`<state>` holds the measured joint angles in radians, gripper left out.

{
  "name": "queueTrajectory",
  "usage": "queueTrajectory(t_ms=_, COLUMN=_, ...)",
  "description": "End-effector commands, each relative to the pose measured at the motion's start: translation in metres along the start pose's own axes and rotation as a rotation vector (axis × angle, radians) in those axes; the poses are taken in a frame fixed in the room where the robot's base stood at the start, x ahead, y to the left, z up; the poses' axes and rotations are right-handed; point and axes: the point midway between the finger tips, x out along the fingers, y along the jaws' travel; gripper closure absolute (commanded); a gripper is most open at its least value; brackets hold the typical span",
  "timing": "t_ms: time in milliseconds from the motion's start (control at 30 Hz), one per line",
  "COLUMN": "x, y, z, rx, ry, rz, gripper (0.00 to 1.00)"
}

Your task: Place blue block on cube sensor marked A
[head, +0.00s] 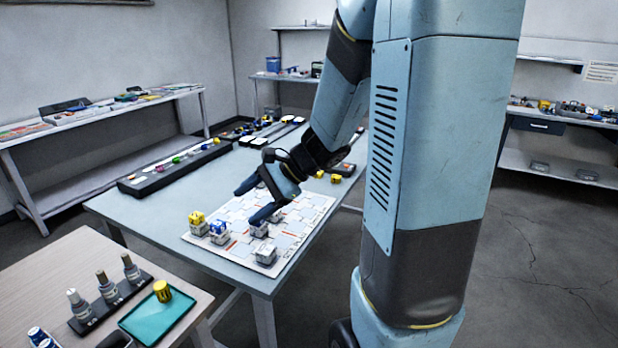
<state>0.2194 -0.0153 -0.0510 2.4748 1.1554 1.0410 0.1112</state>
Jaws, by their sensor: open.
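My gripper (249,206) is open above a white patterned board (286,252) on the blue-grey table. Its two dark fingers are spread apart with nothing seen between them. A blue block (218,227) sits on a grey cube at the board's left, left of the nearer fingertip. A yellow block (197,217) sits on another grey cube beside it. A grey cube sensor (265,253) stands bare at the board's front edge. Another grey cube (259,230) is just under the nearer finger, which partly hides it. The cubes' letters are too small to read.
A wooden table at front left holds a teal tray (140,324), a yellow cup-like object (162,291) and several bottles on a dark rack (85,322). A long black strip (140,189) with coloured parts lies on the table's far left. My arm hides the board's right surroundings.

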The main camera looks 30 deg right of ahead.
Motion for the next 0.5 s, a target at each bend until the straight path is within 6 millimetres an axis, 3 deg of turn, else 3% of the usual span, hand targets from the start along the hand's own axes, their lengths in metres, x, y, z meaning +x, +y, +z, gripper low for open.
queueTrajectory(t_ms=200, x=-0.025, y=0.025, z=0.044, rx=-0.332, ry=0.094, rz=0.164, gripper=0.31)
queueTrajectory(t_ms=500, x=-0.07, y=0.057, z=0.077, rx=-0.768, ry=0.279, rz=0.373, gripper=0.31)
